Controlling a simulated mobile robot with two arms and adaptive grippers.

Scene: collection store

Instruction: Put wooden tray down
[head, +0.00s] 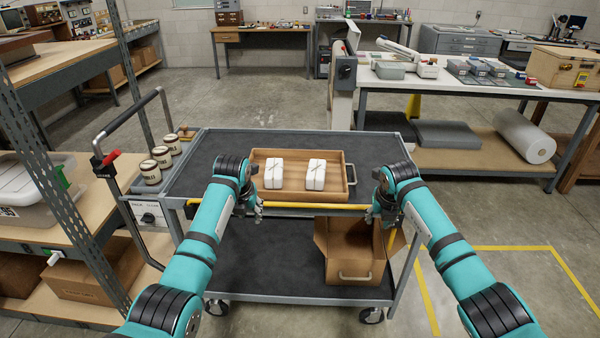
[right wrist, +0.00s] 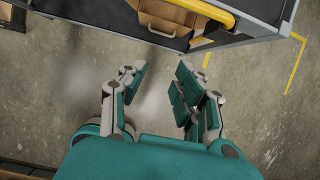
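The wooden tray (head: 297,194) rests flat on the dark top of the cart (head: 225,146), near its front edge. Two white tied packages (head: 273,174) (head: 316,174) stand in it side by side. My left gripper (head: 252,203) is by the tray's front left corner; its finger opening is too small to judge. My right gripper (head: 378,209) is to the right of the tray, at the cart's front edge, apart from the tray. In the right wrist view my right gripper (right wrist: 157,88) is open, with nothing between its fingers.
Several labelled jars (head: 161,157) stand at the cart's left end. A yellow bar (head: 310,206) runs along its front edge. An open cardboard box (head: 352,250) is on the lower shelf. The cart top behind the tray is clear. A shelf post (head: 62,190) stands at left.

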